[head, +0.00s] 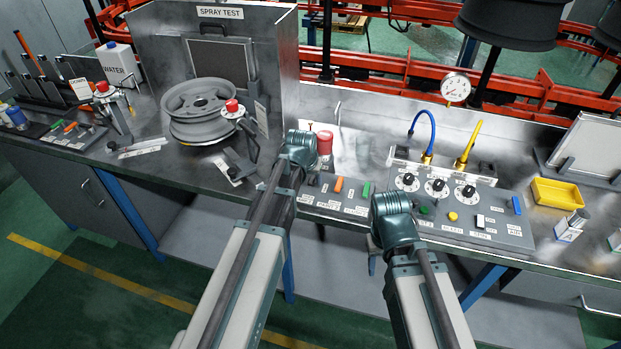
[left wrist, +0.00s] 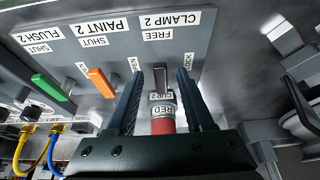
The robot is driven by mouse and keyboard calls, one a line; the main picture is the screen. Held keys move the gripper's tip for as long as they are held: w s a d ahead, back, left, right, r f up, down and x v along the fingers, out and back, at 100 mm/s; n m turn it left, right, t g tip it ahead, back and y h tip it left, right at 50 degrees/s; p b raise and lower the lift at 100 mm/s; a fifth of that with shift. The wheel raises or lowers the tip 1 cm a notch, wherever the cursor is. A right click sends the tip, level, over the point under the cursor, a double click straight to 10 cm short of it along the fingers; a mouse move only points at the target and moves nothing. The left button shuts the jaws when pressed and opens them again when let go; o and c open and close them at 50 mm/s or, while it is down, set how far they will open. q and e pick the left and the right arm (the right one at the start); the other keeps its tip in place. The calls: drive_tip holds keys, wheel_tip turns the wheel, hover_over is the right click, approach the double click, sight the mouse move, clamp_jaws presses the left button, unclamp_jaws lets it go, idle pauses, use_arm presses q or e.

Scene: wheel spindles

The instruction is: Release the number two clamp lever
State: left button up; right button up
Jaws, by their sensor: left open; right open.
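The dark number two clamp lever (left wrist: 160,76) stands on a grey panel under upside-down CLAMP 2 and FREE labels in the left wrist view. My left gripper (left wrist: 159,85) is open, with one finger on each side of the lever; a gap shows on both sides. In the head view the lever (head: 313,181) is a small dark handle at the panel's left end, below my left wrist (head: 301,148), which hides the fingers. My right gripper (head: 394,218) is over the bench's front edge, right of the panel; its fingers are hardly visible.
The orange paint lever (left wrist: 101,82) and green flush lever (left wrist: 50,87) stand beside the clamp lever. A red cup (head: 325,142) stands close behind the panel. A wheel (head: 199,108) sits on a spindle to the left. A knob box (head: 436,188) is at right.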

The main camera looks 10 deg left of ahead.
use_arm(q)
drive_tip(key=p+v, duration=1.2)
drive_tip(key=v, duration=0.2)
drive_tip(key=shift+p, duration=0.3)
drive_tip(key=shift+f, duration=0.15)
drive_tip(key=s+d+f+m+g+b, duration=0.1)
drive_tip(key=s+d+f+g, duration=0.1)
drive_tip(key=s+d, duration=0.4)
drive_tip(key=s+d+f+m+g+y+b, duration=0.1)
drive_tip(key=s+d, duration=0.5)
drive_tip(key=s, duration=0.6)
drive_tip(key=shift+f+m+g+b, duration=0.3)
drive_tip(key=shift+f+m+g, duration=0.25)
drive_tip(key=shift+m+g, duration=0.3)
